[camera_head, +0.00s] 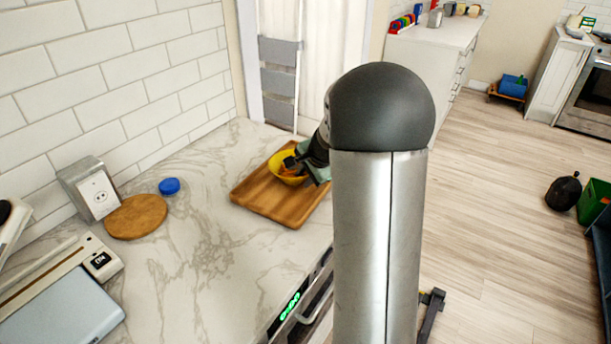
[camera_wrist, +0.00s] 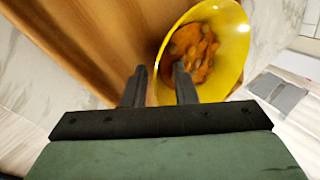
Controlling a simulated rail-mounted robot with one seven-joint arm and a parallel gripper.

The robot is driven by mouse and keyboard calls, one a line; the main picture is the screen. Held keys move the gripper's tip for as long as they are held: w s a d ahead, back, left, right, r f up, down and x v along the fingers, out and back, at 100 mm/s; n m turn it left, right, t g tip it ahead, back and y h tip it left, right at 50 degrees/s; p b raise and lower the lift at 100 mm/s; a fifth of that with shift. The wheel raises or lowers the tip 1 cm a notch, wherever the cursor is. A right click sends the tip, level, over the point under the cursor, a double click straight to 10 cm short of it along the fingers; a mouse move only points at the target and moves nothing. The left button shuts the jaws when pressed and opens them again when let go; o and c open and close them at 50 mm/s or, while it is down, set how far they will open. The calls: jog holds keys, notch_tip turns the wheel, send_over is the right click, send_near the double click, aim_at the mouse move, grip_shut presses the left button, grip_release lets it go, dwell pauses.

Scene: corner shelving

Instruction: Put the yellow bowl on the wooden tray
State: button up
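The yellow bowl (camera_head: 285,172) is over the wooden tray (camera_head: 263,200) on the marble counter and appears to rest on it. It holds orange-brown food and also shows in the wrist view (camera_wrist: 232,50). My gripper (camera_wrist: 160,72) is at the bowl's near side, fingers apart. One finger overlaps the bowl's inside and the other lies outside its rim, with a gap between them. In the head view my gripper (camera_head: 298,163) is at the bowl's right, and my arm hides the tray's right part.
A scale-like appliance (camera_head: 65,300) is at the lower left.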

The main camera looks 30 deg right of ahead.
jog(key=shift+s+r, duration=0.15)
jog(key=shift+r, duration=0.35)
jog(key=a+v, duration=0.1)
jog(key=v, duration=1)
jog(key=s+a+f+n+g, duration=0.3)
jog(key=s+a+n, duration=0.45)
jog(key=a, duration=0.45)
jog(key=s+a+f+n+g, duration=0.1)
jog(key=s+a+f+n, duration=0.1)
jog(key=s, duration=0.3)
jog(key=s+a+f+n, duration=0.1)
jog(key=s+a+n, duration=0.2)
jog(key=s, duration=0.3)
jog(key=s+a+f+n+g+h, duration=0.1)
jog(key=s+a+f+n, duration=0.1)
jog(key=s+a+n, duration=0.1)
jog(key=s+n, duration=0.1)
jog(key=s, duration=0.1)
jog(key=shift+s+a+f+g, duration=0.2)
jog(key=shift+s+f+g, duration=0.1)
jog(key=shift+s, duration=0.1)
